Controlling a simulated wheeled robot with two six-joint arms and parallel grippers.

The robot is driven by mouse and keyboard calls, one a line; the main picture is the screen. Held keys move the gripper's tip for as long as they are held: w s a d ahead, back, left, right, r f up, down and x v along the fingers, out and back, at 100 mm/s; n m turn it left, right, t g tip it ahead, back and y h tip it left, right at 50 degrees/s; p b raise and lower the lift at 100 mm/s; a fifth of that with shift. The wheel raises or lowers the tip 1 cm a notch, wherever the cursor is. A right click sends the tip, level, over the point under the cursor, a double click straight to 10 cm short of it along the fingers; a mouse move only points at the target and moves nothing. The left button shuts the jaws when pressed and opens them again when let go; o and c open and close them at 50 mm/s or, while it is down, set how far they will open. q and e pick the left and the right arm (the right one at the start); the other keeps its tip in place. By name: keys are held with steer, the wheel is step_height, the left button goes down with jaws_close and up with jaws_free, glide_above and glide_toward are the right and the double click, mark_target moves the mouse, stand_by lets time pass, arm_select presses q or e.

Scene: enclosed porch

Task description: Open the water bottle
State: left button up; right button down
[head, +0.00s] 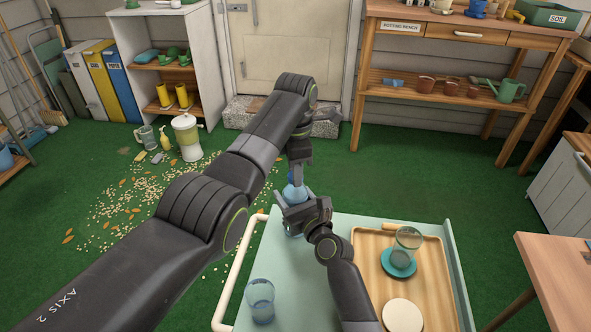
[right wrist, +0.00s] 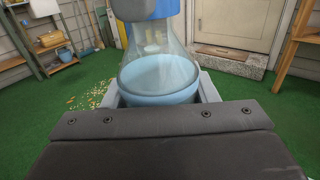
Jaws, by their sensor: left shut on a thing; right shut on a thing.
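The water bottle (head: 295,191) is clear, with pale blue water inside, and stands upright over the far left part of the pale green cart top. In the right wrist view the bottle (right wrist: 158,75) narrows upward to a blue top (right wrist: 166,9). My right gripper (head: 300,212) is shut around the bottle's body from the near side. My left gripper (head: 299,172) reaches down from above and is shut on the bottle's cap, which it mostly hides in the head view. I cannot tell whether the bottle's base touches the cart.
The cart top (head: 322,290) also holds a blue-tinted glass (head: 260,300) and a wooden tray (head: 432,285). On the tray are a clear glass on a teal coaster (head: 398,264) and a round cream disc (head: 402,316). Spilled seed (head: 130,205) lies on the green floor at left.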

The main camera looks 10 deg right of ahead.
mark_target(301, 202)
arm_select(q)
steer(key=shift+r, duration=0.2)
stand_by(0.3)
steer(key=shift+r, duration=0.9)
steer(key=shift+r, duration=0.1)
steer(key=shift+r, duration=1.9)
arm_select(e)
jaws_free()
arm_select(q)
steer(key=shift+r+p, duration=0.65)
steer(key=shift+p, duration=0.05)
arm_select(e)
steer(key=shift+s+d+r, duration=0.15)
steer(key=shift+s+r, duration=0.1)
steer(key=shift+s, duration=0.25)
steer(key=shift+s+d+r, duration=0.15)
steer(key=shift+s+r, duration=0.1)
steer(key=shift+s, duration=0.25)
arm_select(q)
steer(key=shift+r+p, duration=0.7)
steer(key=shift+r, duration=0.05)
arm_select(e)
steer(key=shift+s+d+r, duration=0.2)
steer(key=shift+s+r, duration=0.1)
steer(key=shift+s, duration=0.4)
steer(key=shift+s+d+r, duration=0.2)
steer(key=shift+s+r, duration=0.05)
steer(key=shift+s, duration=0.45)
